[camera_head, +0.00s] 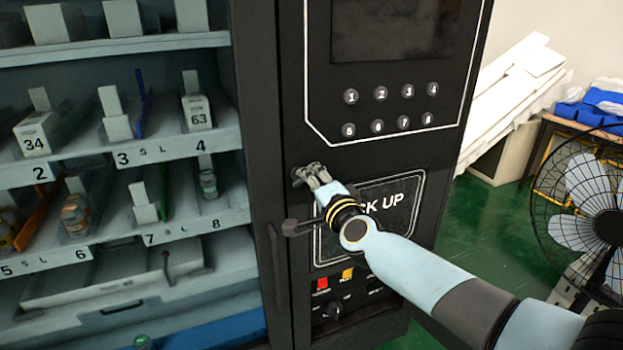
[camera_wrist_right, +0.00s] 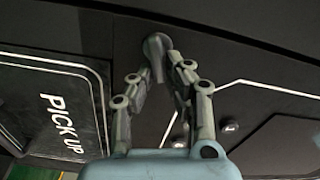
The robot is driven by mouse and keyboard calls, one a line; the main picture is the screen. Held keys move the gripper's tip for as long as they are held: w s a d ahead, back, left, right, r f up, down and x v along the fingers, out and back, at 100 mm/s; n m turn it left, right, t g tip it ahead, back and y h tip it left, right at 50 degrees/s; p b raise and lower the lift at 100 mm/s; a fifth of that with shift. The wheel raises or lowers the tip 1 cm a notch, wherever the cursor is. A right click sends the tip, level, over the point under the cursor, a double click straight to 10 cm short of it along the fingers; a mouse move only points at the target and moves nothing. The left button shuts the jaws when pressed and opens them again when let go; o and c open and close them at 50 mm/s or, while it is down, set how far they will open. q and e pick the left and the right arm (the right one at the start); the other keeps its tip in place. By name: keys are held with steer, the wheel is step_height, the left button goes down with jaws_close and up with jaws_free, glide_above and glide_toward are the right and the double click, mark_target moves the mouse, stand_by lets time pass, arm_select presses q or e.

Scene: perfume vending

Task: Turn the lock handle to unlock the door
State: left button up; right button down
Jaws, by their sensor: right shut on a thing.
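The vending machine's black front panel (camera_head: 277,60) fills the middle of the head view. In the right wrist view, the grey lock handle (camera_wrist_right: 157,46) stands out from the panel, between the tips of my right gripper (camera_wrist_right: 164,78). The fingers are shut on the handle. In the head view the fingers mostly hide the handle. My left gripper is not in view.
Numbered buttons (camera_head: 377,126) sit above the flap. Small red and yellow parts and a dark knob (camera_head: 333,310) lie below it. Shelves of perfume (camera_head: 130,150) are at the left. A fan (camera_head: 590,200) stands at the right, with green floor (camera_head: 470,215) between.

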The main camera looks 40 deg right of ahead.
steer(key=shift+s+f+m+b, duration=0.15)
steer(key=shift+f+m+b, duration=0.45)
steer(key=shift+m, duration=0.9)
stand_by(3.8)
steer(key=shift+f, duration=0.1)
steer(key=c, duration=1.3)
jaws_free()
steer(key=shift+d, duration=0.1)
steer(key=shift+r, duration=0.25)
steer(key=v, duration=1.2)
